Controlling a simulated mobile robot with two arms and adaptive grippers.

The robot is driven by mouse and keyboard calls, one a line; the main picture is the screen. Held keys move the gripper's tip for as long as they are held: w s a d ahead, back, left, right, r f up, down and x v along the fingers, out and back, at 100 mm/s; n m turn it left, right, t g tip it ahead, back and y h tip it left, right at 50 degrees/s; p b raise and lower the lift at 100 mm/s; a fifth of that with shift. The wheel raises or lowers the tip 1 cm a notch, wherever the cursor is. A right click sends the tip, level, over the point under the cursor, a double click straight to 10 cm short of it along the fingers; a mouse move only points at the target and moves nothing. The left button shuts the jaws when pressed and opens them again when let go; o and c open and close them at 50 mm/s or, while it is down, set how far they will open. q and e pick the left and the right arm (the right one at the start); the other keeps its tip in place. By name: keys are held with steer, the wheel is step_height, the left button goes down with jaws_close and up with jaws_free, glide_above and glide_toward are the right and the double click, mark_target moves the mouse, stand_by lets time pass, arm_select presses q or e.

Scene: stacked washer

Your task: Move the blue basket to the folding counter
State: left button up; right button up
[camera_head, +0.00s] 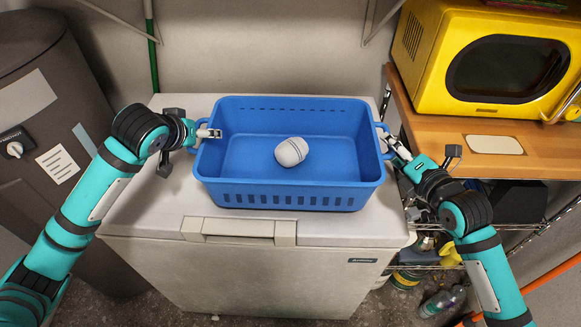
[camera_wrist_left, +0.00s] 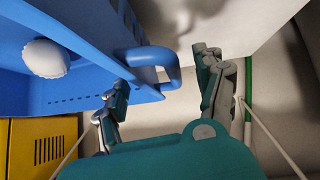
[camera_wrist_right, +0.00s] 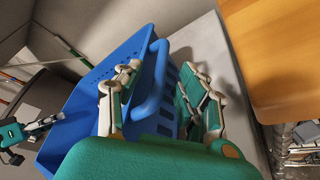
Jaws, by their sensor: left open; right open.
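The blue basket (camera_head: 290,196) sits upright on top of a white chest freezer, with a pale rounded object (camera_head: 291,152) inside it. My left gripper (camera_head: 210,134) is at the basket's left handle. In the left wrist view its open fingers (camera_wrist_left: 165,95) spread on both sides of the handle's outer end (camera_wrist_left: 160,68). My right gripper (camera_head: 390,147) is at the right handle. In the right wrist view its open fingers (camera_wrist_right: 162,98) stand on either side of the blue handle (camera_wrist_right: 153,82). Whether the fingers touch the handles cannot be told.
The white freezer (camera_head: 140,205) has a front latch. At right a wooden counter (camera_head: 455,139) on a wire rack holds a yellow microwave (camera_head: 430,50) and a pale card (camera_head: 494,144). A dark grey cylindrical tank (camera_head: 40,100) stands at left. Bottles sit on the lower shelf.

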arm_select(q)
steer(key=shift+x, duration=0.8)
arm_select(e)
steer(key=shift+x, duration=0.8)
arm_select(q)
steer(key=c, duration=0.9)
arm_select(e)
jaws_close()
arm_select(q)
jaws_close()
